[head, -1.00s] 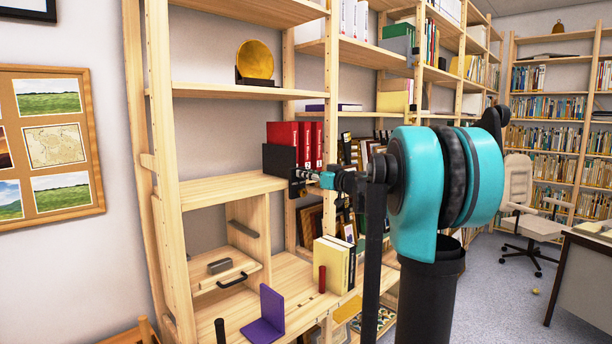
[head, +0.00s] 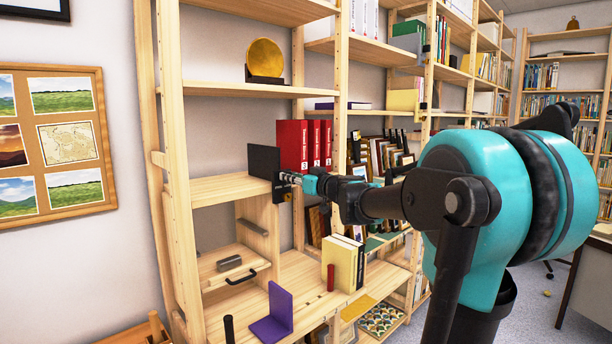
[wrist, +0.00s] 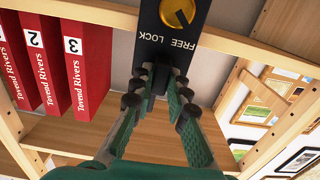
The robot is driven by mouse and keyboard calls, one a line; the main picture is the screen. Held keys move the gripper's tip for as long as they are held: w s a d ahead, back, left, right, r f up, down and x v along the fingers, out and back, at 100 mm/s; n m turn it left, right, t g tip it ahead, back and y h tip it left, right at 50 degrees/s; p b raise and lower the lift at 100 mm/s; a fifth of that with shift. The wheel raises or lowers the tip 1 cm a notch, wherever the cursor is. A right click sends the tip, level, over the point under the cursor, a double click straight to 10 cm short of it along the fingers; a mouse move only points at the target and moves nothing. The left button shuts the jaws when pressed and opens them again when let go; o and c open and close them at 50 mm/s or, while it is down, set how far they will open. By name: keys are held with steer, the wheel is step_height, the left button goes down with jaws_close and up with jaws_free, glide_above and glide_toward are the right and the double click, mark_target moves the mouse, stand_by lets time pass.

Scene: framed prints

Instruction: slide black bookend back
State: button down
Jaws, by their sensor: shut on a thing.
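In the wrist view the bookend's black face (wrist: 184,32) reads "FREE LOCK" and carries a round brass knob (wrist: 177,12). My gripper (head: 283,187) is at the bookend's lower front. In the wrist view its fingers (wrist: 160,82) are shut on a dark part at the bookend's lower edge. The red books also show in the wrist view (wrist: 88,65). The bookend's base is mostly hidden.
The wooden shelf (head: 228,188) is bare left of the bookend. A wooden upright (head: 178,150) stands left. Picture frames (head: 375,155) fill the bay to the right.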

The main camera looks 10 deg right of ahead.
steer(key=s+a, duration=0.4)
steer(key=a, duration=0.2)
steer(key=shift+s, duration=0.2)
steer(key=c, duration=1.5)
jaws_free()
steer(key=v, duration=1.2)
